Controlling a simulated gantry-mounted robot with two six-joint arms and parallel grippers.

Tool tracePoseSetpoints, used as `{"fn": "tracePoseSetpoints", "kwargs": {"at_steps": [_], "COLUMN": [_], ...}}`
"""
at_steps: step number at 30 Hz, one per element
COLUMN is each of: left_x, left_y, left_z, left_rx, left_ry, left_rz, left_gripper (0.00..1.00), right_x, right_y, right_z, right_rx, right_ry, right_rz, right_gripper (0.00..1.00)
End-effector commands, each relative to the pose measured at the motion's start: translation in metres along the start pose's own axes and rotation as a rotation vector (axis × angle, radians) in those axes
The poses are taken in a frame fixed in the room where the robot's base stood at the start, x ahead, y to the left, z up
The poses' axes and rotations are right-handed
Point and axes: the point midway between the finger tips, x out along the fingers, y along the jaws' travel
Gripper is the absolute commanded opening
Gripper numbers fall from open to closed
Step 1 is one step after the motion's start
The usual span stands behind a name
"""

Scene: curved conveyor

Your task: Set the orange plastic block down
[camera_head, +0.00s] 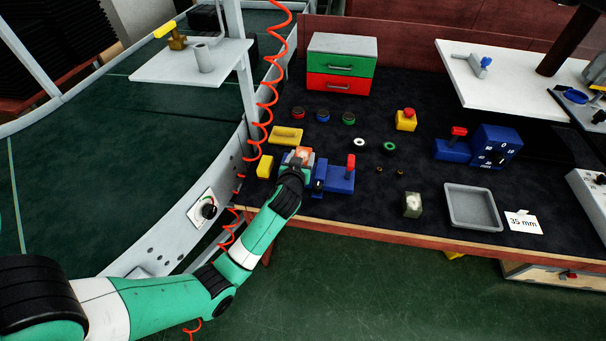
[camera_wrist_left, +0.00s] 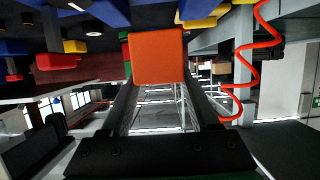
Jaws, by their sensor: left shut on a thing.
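The orange plastic block (camera_head: 304,152) is at the end of my left arm, over the dark bench top. My left gripper (camera_head: 298,161) is shut on it. In the left wrist view, the orange block (camera_wrist_left: 157,56) fills the space between the two fingertips of the left gripper (camera_wrist_left: 158,82). The gripper hides part of the block in the head view, and I cannot tell whether its underside touches anything. My right gripper is not in view.
A blue vise with a red lever (camera_head: 340,178) stands just right of my gripper. Yellow blocks (camera_head: 286,135) (camera_head: 265,167) lie to the left and behind. A grey tray (camera_head: 449,207) and a small pale block (camera_head: 412,205) are farther right. A red coiled hose (camera_head: 262,103) hangs at left.

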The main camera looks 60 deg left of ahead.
Motion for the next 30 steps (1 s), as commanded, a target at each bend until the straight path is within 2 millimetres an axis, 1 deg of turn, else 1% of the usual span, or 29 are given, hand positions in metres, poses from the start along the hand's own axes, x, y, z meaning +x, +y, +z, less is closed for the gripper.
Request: {"fn": "tracePoseSetpoints", "kwargs": {"at_steps": [1, 3, 6, 11, 13, 15, 18, 25, 29, 30], "left_x": [0.014, 0.025, 0.032, 0.035, 0.042, 0.047, 0.051, 0.050, 0.052, 0.051], "left_y": [-0.001, -0.001, -0.001, -0.001, -0.001, -0.001, -0.001, -0.001, -0.001, -0.001], "left_z": [0.011, 0.016, 0.018, 0.019, 0.025, 0.040, 0.052, 0.050, 0.054, 0.054], "left_rx": [0.000, -0.002, -0.002, -0.002, -0.002, 0.000, -0.001, -0.002, -0.002, -0.002], "left_ry": [0.001, 0.002, 0.003, 0.003, 0.002, 0.001, 0.001, 0.003, 0.003, 0.002], "left_rz": [-0.001, -0.001, 0.000, 0.001, 0.000, 0.001, 0.001, 0.002, 0.001, 0.001], "left_gripper": [0.00, 0.00, 0.00, 0.00, 0.00, 0.00, 0.00, 0.00, 0.00, 0.66], "right_x": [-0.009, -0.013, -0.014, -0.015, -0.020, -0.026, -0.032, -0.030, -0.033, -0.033], "right_y": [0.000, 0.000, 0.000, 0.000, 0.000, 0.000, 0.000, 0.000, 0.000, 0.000], "right_z": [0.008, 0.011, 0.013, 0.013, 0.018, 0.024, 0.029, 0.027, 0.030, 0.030], "right_rx": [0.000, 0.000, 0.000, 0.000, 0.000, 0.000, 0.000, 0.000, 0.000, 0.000], "right_ry": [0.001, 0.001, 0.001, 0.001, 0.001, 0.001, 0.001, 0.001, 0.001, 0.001], "right_rz": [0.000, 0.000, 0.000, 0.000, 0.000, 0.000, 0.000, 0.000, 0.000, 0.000], "right_gripper": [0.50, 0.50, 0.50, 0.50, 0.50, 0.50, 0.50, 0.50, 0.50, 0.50]}}
